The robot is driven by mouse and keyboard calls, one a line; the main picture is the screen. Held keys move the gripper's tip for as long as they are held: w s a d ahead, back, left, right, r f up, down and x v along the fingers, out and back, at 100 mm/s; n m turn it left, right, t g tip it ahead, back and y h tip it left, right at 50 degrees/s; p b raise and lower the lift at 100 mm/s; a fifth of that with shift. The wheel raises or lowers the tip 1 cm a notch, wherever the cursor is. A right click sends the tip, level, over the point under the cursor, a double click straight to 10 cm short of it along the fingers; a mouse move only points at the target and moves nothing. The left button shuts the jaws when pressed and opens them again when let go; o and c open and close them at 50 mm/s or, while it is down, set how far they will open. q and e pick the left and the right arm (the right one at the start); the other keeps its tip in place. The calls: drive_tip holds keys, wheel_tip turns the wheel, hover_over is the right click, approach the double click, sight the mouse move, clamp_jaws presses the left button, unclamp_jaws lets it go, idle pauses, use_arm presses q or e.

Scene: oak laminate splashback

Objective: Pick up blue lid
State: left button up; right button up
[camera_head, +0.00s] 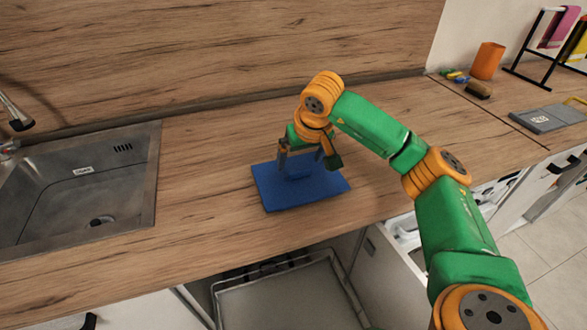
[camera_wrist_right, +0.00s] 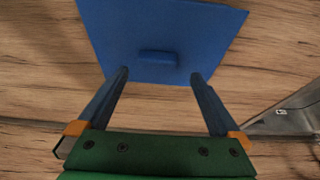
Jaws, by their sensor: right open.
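The blue lid (camera_head: 300,190) lies flat on the wooden worktop, right of the sink. It is a rectangular plate with a raised handle block in its middle, and it also shows in the right wrist view (camera_wrist_right: 210,30). My right gripper (camera_head: 301,167) is over the lid, pointing down. In the right wrist view its two fingers (camera_wrist_right: 160,75) are apart, one toward each end of the handle (camera_wrist_right: 158,58), with nothing held. I cannot tell whether the fingertips touch the lid. My left gripper is not in view.
A metal sink (camera_head: 85,190) is at the left. Below the worktop's front edge a drawer (camera_head: 285,295) stands open. An orange cup (camera_head: 487,61), a brush (camera_head: 478,90), a grey board (camera_head: 547,118) and a black rack (camera_head: 527,65) are at the back right. Worktop between sink and lid is clear.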

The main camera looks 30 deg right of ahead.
sight(299, 170)
drive_tip(key=x, duration=0.4)
drive_tip(key=shift+s+d+f+p, duration=0.15)
drive_tip(key=shift+s+p, duration=0.15)
drive_tip(key=shift+p, duration=0.1)
drive_tip(key=shift+w+f, duration=0.2)
drive_tip(key=shift+w, duration=0.05)
drive_tip(key=shift+s+r, duration=0.15)
drive_tip(key=shift+s, duration=0.05)
drive_tip(key=c, duration=0.9)
drive_tip(key=shift+w, duration=0.1)
drive_tip(key=c, duration=0.4)
